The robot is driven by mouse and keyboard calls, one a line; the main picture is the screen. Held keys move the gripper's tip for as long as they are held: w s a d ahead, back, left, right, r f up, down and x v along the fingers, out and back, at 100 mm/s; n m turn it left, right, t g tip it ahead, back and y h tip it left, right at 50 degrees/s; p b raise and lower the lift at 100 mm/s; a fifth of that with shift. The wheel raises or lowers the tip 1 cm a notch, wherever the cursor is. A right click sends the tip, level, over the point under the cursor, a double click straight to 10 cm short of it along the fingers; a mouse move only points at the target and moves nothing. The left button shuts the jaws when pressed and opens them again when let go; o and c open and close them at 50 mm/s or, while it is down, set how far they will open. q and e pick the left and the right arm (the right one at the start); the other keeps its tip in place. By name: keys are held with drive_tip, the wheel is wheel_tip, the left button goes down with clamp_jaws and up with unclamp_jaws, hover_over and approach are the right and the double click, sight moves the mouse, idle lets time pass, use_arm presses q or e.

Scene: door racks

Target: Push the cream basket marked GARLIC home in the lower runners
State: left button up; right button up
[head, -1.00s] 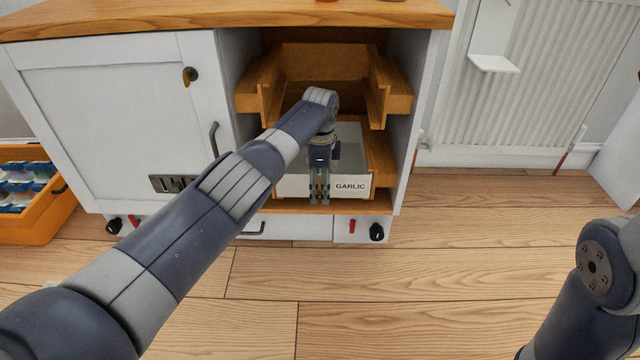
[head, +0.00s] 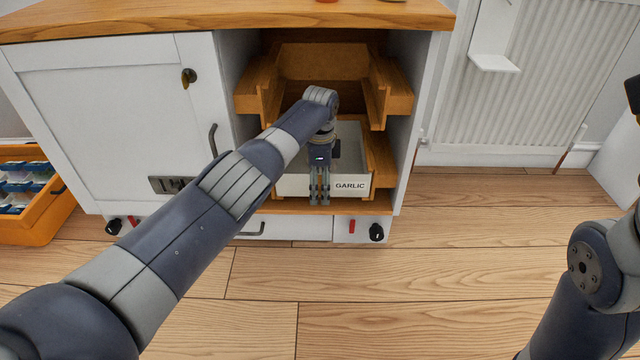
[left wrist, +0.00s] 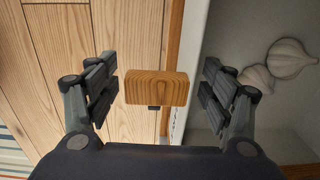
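The cream basket marked GARLIC (head: 350,186) sits on the lower runners (head: 380,158) of the cabinet, its front close to the cabinet's front edge. In the left wrist view its pale front rim (left wrist: 180,90) shows, with garlic bulbs (left wrist: 285,60) inside. My left gripper (head: 319,196) points down at the basket's front, left of the label. In the left wrist view its fingers (left wrist: 158,85) are spread, with a small wooden block (left wrist: 155,88), perhaps a handle, between them and gaps on both sides. My right gripper is out of view; only arm parts show at the right.
Upper wooden runners (head: 392,95) stand above the basket, close to my left forearm. A closed white cabinet door (head: 110,110) is at the left, an orange crate (head: 40,228) on the floor beyond it. A radiator (head: 540,80) is at the right. The floor in front is clear.

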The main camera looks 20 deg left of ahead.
use_arm(q)
wheel_tip(320, 180, up, 8)
drive_tip(key=shift+s+f, duration=0.1)
drive_tip(key=shift+f, duration=0.15)
idle(0.5)
